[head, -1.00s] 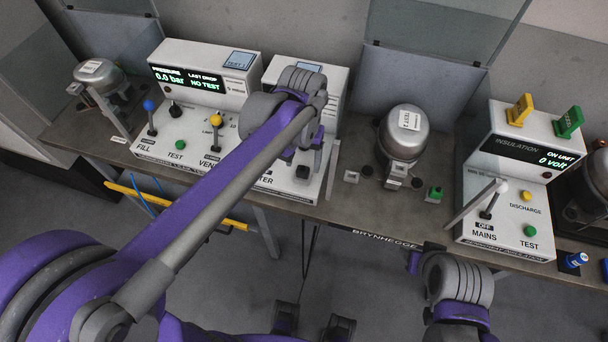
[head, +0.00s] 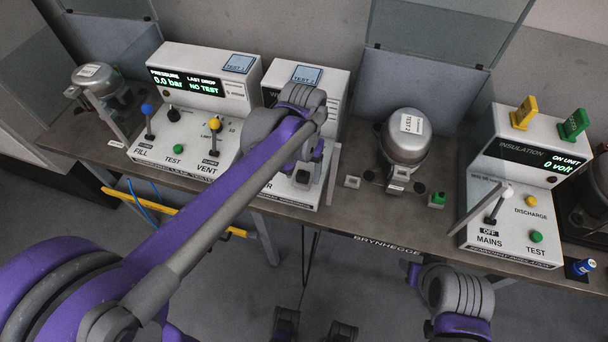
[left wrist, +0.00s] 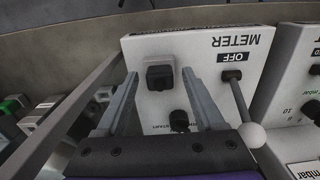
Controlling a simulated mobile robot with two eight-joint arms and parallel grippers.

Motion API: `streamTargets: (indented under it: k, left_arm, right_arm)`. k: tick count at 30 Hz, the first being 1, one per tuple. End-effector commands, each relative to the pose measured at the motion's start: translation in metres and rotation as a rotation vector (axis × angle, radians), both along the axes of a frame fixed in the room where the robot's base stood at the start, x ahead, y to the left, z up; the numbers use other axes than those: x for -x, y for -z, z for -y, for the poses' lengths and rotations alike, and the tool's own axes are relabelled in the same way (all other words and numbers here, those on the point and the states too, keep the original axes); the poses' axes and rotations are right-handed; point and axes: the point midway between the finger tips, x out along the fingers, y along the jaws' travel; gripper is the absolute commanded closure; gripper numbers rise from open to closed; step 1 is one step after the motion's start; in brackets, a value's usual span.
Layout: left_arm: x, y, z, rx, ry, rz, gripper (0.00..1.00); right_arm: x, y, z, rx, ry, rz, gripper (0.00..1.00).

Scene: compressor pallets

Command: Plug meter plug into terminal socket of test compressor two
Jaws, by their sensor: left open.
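The black meter plug (left wrist: 160,77) sits in a pale holder on the white meter box (left wrist: 205,95), by the OFF and METER lettering. My left gripper (left wrist: 159,88) is open, its fingers on either side of the plug and apart from it. In the head view my left gripper (head: 318,172) hangs over the front of the meter box, near the dark plug (head: 302,177). Test compressor two (head: 405,140) is a silver dome labelled TEST 2, to the right of the meter box. Its terminal socket cannot be made out clearly. My right gripper's fingers do not show.
A grey block (head: 352,181) and a green plug (head: 437,200) lie beside compressor two. The insulation tester (head: 520,165) stands to its right, the leak tester (head: 195,120) at left. A lever with a pale knob (left wrist: 252,135) stands right of my left fingers.

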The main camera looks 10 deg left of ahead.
Motion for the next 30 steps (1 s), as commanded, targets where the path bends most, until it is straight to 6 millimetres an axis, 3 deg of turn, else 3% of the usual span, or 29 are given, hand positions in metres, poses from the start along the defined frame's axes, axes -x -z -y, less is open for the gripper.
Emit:
streamTargets:
  k: [17,29,30]
  left_arm:
    - [0.0000,0.0001,-0.0001,0.000,0.000,0.000,0.30]
    - [0.0000,0.0001,-0.0001,0.000,0.000,0.000,0.98]
    - [0.0000,0.0001,-0.0001,0.000,0.000,0.000,1.00]
  right_arm:
    - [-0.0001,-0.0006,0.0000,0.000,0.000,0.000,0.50]
    - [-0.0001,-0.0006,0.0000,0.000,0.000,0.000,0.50]
    - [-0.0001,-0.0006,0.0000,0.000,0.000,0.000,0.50]
